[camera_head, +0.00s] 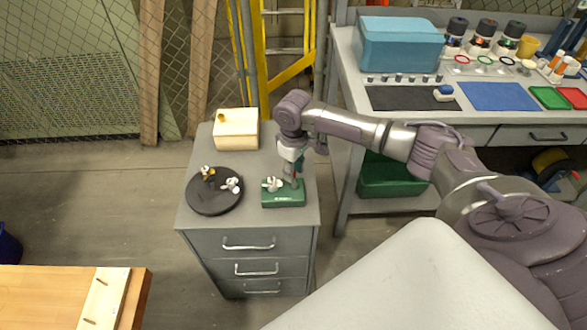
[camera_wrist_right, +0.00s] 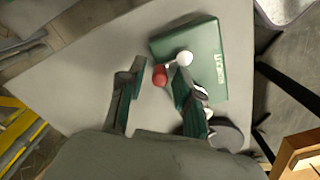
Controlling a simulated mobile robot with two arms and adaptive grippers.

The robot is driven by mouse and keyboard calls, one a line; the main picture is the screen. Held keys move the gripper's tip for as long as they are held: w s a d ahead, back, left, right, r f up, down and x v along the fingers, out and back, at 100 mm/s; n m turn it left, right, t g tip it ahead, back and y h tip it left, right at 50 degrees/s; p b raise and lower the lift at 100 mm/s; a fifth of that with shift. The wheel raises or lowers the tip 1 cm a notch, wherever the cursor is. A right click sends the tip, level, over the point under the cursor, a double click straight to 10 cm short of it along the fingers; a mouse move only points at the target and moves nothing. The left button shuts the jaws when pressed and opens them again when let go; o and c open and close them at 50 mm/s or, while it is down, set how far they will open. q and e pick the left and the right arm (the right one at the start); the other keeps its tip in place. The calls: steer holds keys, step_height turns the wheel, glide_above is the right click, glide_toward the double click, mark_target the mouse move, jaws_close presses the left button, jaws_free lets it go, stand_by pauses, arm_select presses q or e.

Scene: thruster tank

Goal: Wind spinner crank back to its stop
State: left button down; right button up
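The spinner is a small unit with a green base (camera_head: 284,199) near the right front of the cabinet top; a white part (camera_head: 272,184) sits on it. In the right wrist view the lettered green base (camera_wrist_right: 200,62) carries a white ball-shaped part (camera_wrist_right: 184,58) and a red knob (camera_wrist_right: 160,74), probably the crank handle. My right gripper (camera_head: 292,178) points down over the base. In the wrist view its fingers (camera_wrist_right: 161,82) are spread, with the red knob between them and gaps showing. Contact cannot be told. My left gripper is not in view.
On the grey cabinet (camera_head: 195,216), a dark round plate (camera_head: 214,204) with small figures stands left of the spinner. A cream box (camera_head: 236,130) stands behind. A workbench (camera_head: 345,75) with bottles and mats is at right; a wooden table (camera_head: 50,295) is at lower left.

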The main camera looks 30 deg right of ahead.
jaws_close()
steer(key=shift+r, duration=0.1)
